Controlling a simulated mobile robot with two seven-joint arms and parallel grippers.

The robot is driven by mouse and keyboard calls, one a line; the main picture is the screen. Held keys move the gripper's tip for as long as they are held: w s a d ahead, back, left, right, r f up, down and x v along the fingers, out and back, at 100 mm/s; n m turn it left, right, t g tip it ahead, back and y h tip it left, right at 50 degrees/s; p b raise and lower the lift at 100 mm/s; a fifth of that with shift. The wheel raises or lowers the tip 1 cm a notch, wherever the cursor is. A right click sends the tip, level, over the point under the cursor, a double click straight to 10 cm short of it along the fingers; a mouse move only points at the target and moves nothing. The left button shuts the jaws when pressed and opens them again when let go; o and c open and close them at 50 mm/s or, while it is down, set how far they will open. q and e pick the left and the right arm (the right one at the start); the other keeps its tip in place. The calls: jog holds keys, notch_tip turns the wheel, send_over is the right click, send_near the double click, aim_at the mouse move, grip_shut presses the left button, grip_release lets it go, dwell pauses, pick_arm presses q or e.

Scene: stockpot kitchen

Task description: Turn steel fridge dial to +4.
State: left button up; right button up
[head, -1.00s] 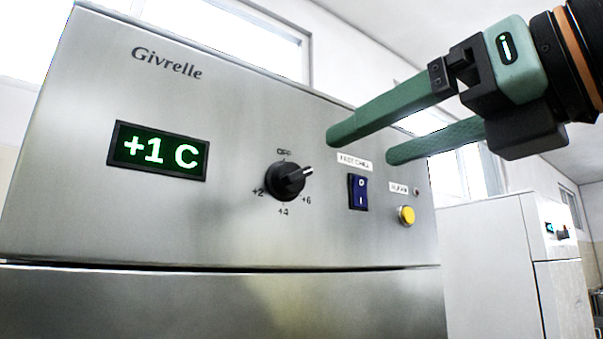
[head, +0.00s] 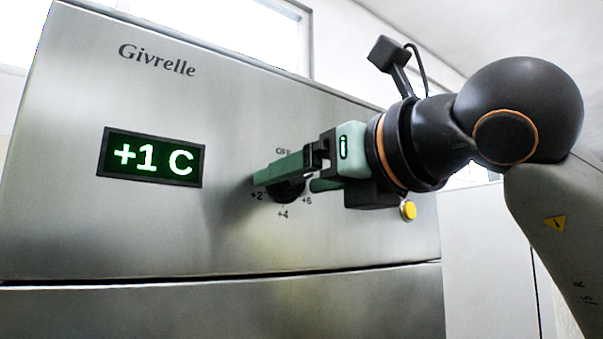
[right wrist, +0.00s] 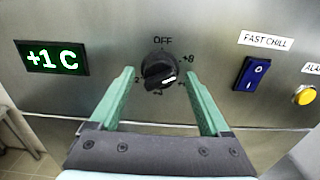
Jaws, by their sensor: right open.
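The steel fridge (head: 330,110) shows a green display (head: 153,158) reading +1 C. Its black dial (head: 288,192) has OFF above, +2 at left, +4 below and +6 at right. My right gripper (head: 289,183) is open in front of the dial, one finger to each side, and partly hides it in the head view. In the right wrist view the dial (right wrist: 160,70) sits between and just beyond the fingertips (right wrist: 159,72). A pale pointer mark shows on its lower right; its exact setting is hard to tell. My left gripper is not in view.
Right of the dial are a blue FAST CHILL rocker switch (right wrist: 250,74) and a yellow button (head: 408,211). In the head view my right arm hides the switch. A pale cabinet (head: 490,250) stands to the right.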

grip_shut()
dwell(0.6)
